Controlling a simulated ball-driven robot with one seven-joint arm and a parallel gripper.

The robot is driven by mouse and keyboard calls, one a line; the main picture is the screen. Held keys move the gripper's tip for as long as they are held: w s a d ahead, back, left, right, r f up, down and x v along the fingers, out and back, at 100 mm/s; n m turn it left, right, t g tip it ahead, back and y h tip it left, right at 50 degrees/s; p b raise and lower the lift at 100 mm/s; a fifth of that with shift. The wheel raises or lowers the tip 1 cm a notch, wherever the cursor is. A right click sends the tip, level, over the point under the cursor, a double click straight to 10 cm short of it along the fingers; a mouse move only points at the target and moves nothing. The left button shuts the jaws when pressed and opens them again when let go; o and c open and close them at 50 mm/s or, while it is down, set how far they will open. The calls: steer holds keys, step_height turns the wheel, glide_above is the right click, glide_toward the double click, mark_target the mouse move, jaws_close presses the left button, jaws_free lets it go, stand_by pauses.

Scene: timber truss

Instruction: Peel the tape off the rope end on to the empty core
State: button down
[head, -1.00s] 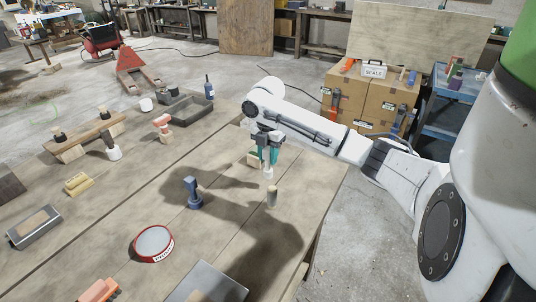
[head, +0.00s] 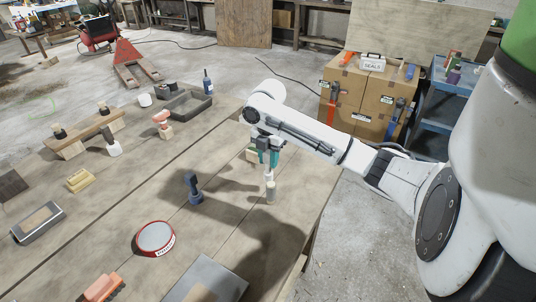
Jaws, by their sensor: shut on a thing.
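My gripper (head: 268,159), with teal fingers, is pointing down over the near right part of the timber table. It is shut on a small pale piece (head: 269,176) that sticks out below the fingertips; I cannot tell whether it is the empty core. Directly below stands a short upright greyish-tan cylinder (head: 271,192), which may be the rope end. The pale piece is close over its top; I cannot tell if they touch. No tape can be made out at this size.
A blue upright tool (head: 193,187) stands left of the gripper. A red-rimmed round dish (head: 155,237) and a grey plate (head: 209,281) lie nearer. A small yellowish block (head: 253,153) sits close behind the gripper. The table's right edge is near the cylinder.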

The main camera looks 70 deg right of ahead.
steer(key=shift+s+a+p, duration=0.25)
steer(key=shift+a+p, duration=0.1)
steer(key=shift+a, duration=0.1)
stand_by(1.0)
steer(key=shift+d, duration=0.1)
steer(key=shift+w+d+b, duration=0.3)
steer(key=shift+w+d, duration=0.1)
steer(key=shift+d, duration=0.35)
steer(key=shift+w+d+b, duration=0.25)
steer(key=shift+w+d, duration=0.15)
steer(key=shift+d, duration=0.35)
